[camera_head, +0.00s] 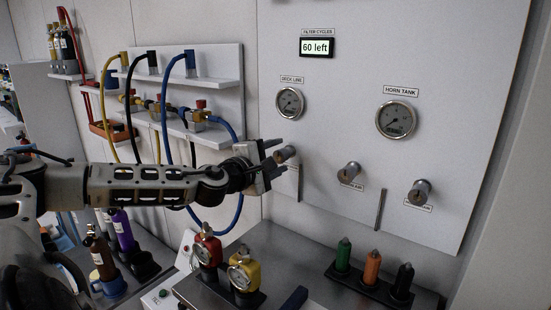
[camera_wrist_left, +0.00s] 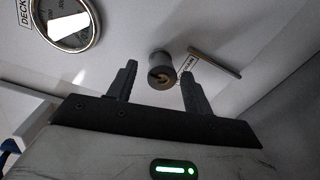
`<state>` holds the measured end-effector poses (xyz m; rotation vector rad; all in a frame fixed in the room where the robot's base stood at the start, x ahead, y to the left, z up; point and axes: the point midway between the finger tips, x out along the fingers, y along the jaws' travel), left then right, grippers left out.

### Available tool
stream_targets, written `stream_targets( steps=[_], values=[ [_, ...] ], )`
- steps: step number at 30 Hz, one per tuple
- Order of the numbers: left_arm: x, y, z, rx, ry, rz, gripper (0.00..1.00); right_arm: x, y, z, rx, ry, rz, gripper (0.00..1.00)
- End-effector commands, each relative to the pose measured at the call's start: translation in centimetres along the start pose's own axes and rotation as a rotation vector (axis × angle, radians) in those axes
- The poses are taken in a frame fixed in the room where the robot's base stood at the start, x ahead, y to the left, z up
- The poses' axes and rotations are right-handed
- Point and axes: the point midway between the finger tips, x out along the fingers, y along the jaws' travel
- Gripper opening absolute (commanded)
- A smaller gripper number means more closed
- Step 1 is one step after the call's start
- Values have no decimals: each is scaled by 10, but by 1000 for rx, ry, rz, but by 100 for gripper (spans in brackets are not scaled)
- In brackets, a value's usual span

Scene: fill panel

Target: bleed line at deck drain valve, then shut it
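A grey panel (camera_head: 330,130) carries several short round valve knobs. The leftmost knob (camera_head: 286,153) is below the gauge labelled deck line (camera_head: 290,103); its own label is too hidden to read. My left gripper (camera_head: 274,158) is open in front of this knob, with one finger above and one below it. In the left wrist view the knob (camera_wrist_left: 161,72) shows between the tips of the open fingers (camera_wrist_left: 159,82), without clear contact. A thin bar (camera_wrist_left: 215,63) and a small label (camera_wrist_left: 189,65) are beside it. My right gripper is not in view.
To the right are a middle knob (camera_head: 349,172), a right knob (camera_head: 419,192) and the horn tank gauge (camera_head: 397,119). A display (camera_head: 317,47) reads "60 left". Hoses hang behind my left arm.

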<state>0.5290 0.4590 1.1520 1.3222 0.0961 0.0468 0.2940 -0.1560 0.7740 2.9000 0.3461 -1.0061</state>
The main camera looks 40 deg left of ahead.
Motion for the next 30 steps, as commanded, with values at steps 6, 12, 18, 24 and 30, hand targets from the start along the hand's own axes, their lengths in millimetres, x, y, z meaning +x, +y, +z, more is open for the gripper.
stream_targets(
  steps=[6, 12, 18, 24, 30],
  values=[
    [-1, -2, 0, 0, 0, -3, 51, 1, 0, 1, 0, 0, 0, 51],
    [-13, -4, -2, 9, 3, -4, 51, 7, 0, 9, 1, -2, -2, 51],
    [-38, -3, 1, 10, -4, -4, 51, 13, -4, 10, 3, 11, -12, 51],
    [-79, -2, -1, 7, 0, 1, 51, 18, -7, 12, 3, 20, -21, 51],
    [-124, -2, -1, 4, 1, 2, 51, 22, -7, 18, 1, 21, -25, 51]
  ],
)
